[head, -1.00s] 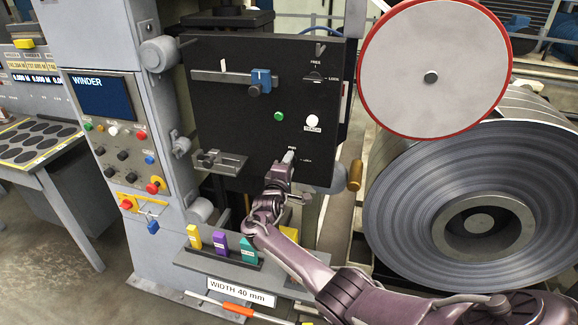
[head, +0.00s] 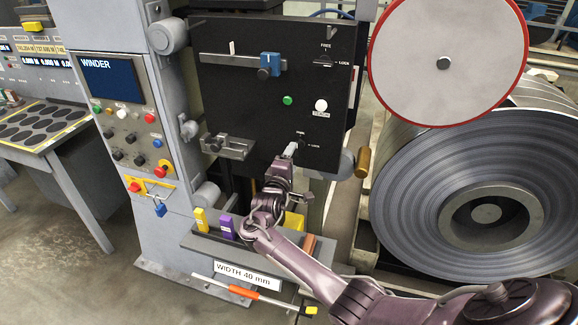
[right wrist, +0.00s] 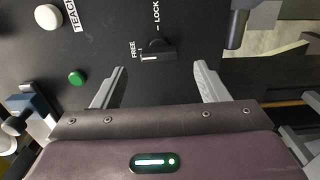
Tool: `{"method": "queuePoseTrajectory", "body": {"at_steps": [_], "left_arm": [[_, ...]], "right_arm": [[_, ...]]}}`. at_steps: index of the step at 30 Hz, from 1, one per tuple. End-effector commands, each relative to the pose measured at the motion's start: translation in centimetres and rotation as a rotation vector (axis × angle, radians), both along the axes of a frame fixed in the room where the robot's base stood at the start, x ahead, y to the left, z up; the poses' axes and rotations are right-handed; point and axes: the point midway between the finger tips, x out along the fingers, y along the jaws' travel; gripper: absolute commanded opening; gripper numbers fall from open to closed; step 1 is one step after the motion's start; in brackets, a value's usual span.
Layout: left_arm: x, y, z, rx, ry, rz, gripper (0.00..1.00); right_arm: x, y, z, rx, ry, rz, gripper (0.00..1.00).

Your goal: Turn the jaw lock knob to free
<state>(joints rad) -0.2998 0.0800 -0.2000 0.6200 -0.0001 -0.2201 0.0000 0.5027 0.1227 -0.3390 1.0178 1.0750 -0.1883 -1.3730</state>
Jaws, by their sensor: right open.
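The black panel (head: 240,110) carries two knobs marked FREE and LOCK, an upper one (head: 325,60) and a lower one. My right gripper (head: 289,151) is at the lower knob and partly covers it in the head view. In the right wrist view this black knob (right wrist: 158,50) lies just beyond and between the fingertips of my open right gripper (right wrist: 158,68). Gaps show on both sides of it, and the fingers do not look closed on it. Its bar lies along the FREE direction, with a pale mark at the FREE end. My left gripper is out of view.
A white TEACH button (head: 321,105) and a green button (head: 287,100) sit above the lower knob. A clamp (head: 229,146) juts out to its left. A brass-coloured handle (head: 362,162) and the large steel coil (head: 480,212) stand to the right. Coloured blocks lie below.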

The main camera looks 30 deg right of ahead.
Motion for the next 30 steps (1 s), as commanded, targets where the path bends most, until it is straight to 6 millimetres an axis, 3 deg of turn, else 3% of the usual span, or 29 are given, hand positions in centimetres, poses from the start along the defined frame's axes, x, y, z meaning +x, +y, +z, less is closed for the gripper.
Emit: {"method": "queuePoseTrajectory", "body": {"at_steps": [7, 23, 26, 30], "left_arm": [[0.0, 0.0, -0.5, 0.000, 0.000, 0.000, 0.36], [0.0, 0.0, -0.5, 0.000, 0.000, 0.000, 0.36], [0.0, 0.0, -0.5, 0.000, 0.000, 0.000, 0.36], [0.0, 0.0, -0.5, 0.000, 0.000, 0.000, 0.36]], "right_arm": [[-1.5, 1.8, -0.1, 0.001, 0.001, 0.000, 0.67], [-1.6, 1.9, 0.0, 0.001, 0.000, 0.000, 0.67], [-1.9, 2.4, -1.0, 0.053, 0.000, 0.020, 0.67], [-3.4, 5.3, -5.2, 0.325, -0.003, 0.112, 0.67]]}}
